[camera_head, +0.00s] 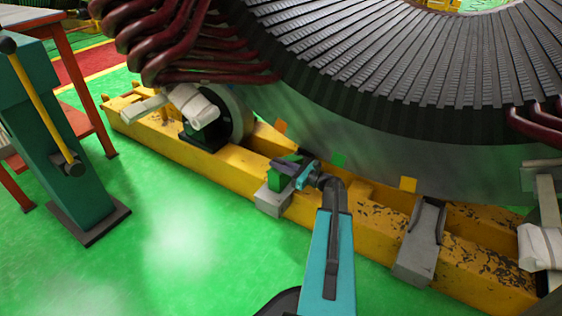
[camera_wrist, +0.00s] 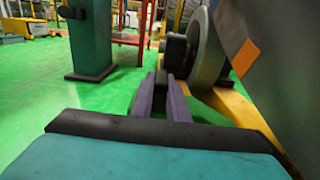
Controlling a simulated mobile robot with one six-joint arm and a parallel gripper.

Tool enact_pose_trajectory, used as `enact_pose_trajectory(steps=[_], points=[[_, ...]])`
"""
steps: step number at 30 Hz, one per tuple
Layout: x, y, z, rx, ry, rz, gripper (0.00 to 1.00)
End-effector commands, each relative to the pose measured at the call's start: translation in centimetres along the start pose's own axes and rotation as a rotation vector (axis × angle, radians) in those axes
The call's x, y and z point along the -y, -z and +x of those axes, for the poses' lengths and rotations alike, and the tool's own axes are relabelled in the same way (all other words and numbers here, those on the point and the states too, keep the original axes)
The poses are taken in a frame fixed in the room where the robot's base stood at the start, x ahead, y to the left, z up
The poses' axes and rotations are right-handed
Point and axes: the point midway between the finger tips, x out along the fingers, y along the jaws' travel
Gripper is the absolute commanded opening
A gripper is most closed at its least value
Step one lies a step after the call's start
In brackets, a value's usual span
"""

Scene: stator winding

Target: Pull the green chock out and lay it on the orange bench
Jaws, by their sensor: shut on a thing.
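The green chock (camera_head: 273,178) shows in the head view at the yellow beam, just above a grey bracket, partly covered by my gripper. My gripper (camera_head: 288,164) reaches in from the right and is shut on the chock.
The large stator (camera_head: 400,150) overhangs the yellow beam (camera_head: 225,160). A grey roller (camera_head: 234,115) stands on the beam left of my gripper. A teal post (camera_head: 70,170) with a yellow lever stands before the bench. The green floor (camera_head: 180,240) between is clear.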

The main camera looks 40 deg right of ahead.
Motion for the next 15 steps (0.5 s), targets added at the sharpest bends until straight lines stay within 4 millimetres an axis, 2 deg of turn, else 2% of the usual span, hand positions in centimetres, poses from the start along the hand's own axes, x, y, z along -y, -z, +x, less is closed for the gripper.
enact_pose_trajectory(steps=[6,15], points=[[-1.9,0.0,0.2,-0.001,-0.002,0.001,0.0],[-3.3,0.1,0.5,-0.002,-0.004,0.0,0.0]])
